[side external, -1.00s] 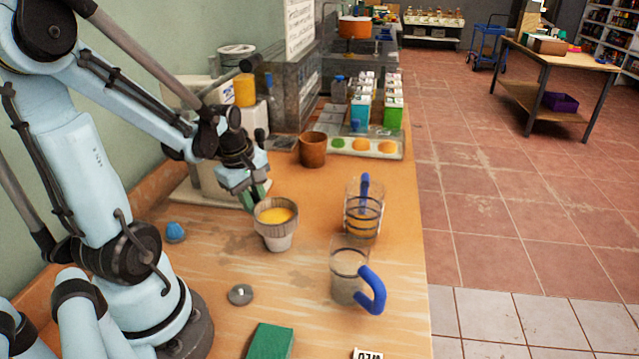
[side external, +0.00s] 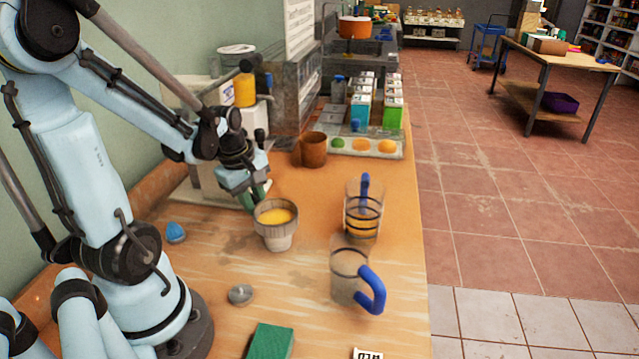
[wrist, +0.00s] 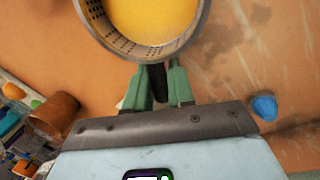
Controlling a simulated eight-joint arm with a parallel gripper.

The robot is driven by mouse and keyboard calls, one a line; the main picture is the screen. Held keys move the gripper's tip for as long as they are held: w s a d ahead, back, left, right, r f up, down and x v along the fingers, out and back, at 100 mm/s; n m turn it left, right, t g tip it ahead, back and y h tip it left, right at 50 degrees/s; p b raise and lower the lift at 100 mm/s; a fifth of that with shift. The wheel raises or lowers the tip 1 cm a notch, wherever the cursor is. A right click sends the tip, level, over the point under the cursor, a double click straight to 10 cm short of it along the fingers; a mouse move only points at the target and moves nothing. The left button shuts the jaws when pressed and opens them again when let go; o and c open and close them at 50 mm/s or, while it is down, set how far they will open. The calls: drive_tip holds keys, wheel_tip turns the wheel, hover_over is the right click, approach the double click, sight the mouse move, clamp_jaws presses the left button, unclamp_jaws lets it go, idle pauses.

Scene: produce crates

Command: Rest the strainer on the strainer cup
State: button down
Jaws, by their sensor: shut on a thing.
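The strainer (side external: 276,212) is a grey perforated bowl with yellow contents, seen at the middle of the side view. In the wrist view the strainer (wrist: 98,28) fills the top centre, its holes visible along the wall. A pale cup (side external: 280,243) stands upright on the table directly under it; the strainer's lower part seems to sit at its mouth, but I cannot tell whether its weight rests there. My gripper (side external: 257,197) is beside the strainer's back left rim. In the wrist view its green fingers (wrist: 158,80) are shut on the strainer's dark handle.
Two clear jugs with blue handles, one nearer (side external: 346,275) and one farther (side external: 363,210), stand to the right. A brown cup (side external: 312,150) stands behind. A blue object (side external: 175,232), a small grey dish (side external: 240,295) and a green block (side external: 270,341) lie in front and left.

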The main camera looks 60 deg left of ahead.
drive_tip(key=shift+f, duration=0.55)
idle(0.4)
drive_tip(key=c, duration=0.9)
unclamp_jaws()
drive_tip(key=shift+r, duration=3.55)
drive_tip(key=w+d+m+t, duration=0.1)
drive_tip(key=d+m, duration=0.2)
drive_tip(key=w+d+r+m+t, duration=0.1)
drive_tip(key=d+m, duration=0.2)
drive_tip(key=m, duration=0.1)
drive_tip(key=w+d+m, duration=0.1)
drive_tip(key=d+m, duration=0.2)
drive_tip(key=m, duration=0.1)
drive_tip(key=shift+w+d+r+t+y, duration=0.25)
drive_tip(key=shift+d+r+t+y, duration=0.05)
drive_tip(key=shift+r+t, duration=0.1)
drive_tip(key=d+m, duration=0.2)
drive_tip(key=m, duration=0.1)
drive_tip(key=d+m+t, duration=0.1)
drive_tip(key=d+m, duration=0.1)
drive_tip(key=m, duration=0.1)
drive_tip(key=d+r+m+t+h, duration=0.1)
drive_tip(key=d+m, duration=0.2)
drive_tip(key=shift+w+d+r, duration=0.1)
drive_tip(key=shift+w, duration=0.3)
